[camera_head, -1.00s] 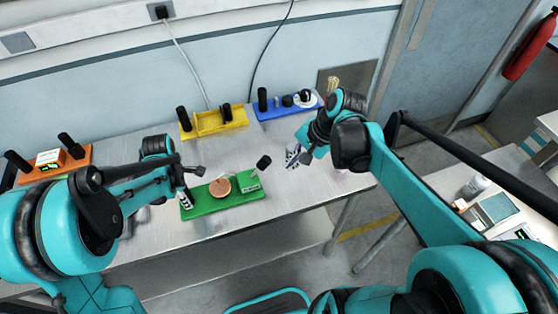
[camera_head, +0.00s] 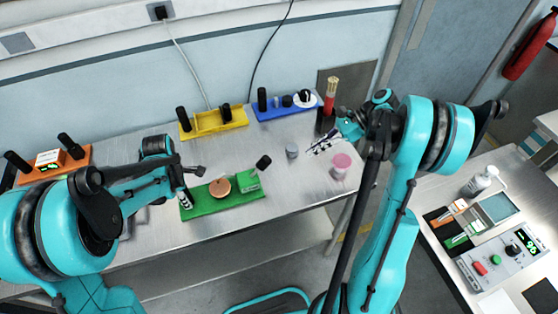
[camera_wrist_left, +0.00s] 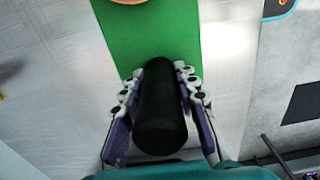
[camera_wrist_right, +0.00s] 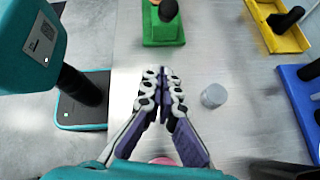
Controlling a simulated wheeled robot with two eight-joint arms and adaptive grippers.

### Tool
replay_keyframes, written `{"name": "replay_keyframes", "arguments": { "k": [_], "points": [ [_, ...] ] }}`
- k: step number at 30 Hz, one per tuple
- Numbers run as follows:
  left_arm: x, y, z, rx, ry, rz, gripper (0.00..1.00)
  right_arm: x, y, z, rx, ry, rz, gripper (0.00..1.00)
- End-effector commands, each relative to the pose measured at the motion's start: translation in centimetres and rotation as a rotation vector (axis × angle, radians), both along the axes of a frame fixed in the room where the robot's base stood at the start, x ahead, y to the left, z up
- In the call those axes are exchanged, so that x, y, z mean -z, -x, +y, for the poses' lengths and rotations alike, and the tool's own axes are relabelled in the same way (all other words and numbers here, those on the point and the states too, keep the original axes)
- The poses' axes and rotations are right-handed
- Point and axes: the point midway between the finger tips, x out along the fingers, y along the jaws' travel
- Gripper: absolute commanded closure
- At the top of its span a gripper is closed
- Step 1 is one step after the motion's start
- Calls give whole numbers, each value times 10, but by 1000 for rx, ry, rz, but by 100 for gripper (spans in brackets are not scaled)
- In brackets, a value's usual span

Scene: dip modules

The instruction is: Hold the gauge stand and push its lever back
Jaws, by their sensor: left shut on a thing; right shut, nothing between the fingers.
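The green stand (camera_head: 226,206) lies on the metal bench, with a round copper-coloured disc (camera_head: 220,187) on top and a lever with a black knob (camera_head: 263,161) at its right end. My left gripper (camera_head: 184,197) is shut on the black post at the stand's left end; that post (camera_wrist_left: 160,112) sits between both fingers in the left wrist view. My right gripper (camera_head: 320,146) is shut and empty, to the right of the stand and apart from it. In the right wrist view its closed fingertips (camera_wrist_right: 164,76) point toward the stand's knob end (camera_wrist_right: 164,32).
A small grey cylinder (camera_head: 292,151) stands between the stand and my right gripper. A pink-topped jar (camera_head: 341,163) is near the bench's right edge. Yellow (camera_head: 218,121) and blue (camera_head: 285,110) modules stand behind; an orange module (camera_head: 57,163) is at left.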

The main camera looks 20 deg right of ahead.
Motion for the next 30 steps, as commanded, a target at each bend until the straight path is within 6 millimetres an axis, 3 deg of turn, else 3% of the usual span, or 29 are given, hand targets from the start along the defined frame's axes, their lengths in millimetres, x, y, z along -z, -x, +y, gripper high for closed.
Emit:
{"name": "replay_keyframes", "arguments": {
  "k": [11, 24, 30],
  "points": [
    [0, 0, 0, 1, 1, 0, 100, 9, -1, 12, -2, 2, -1, 100],
    [0, 0, 0, 1, 1, 1, 100, 61, -6, 84, -5, 2, -3, 100],
    [0, 0, 0, 1, 1, 1, 100, 40, -14, 104, -3, 3, -3, 100]
  ]
}}
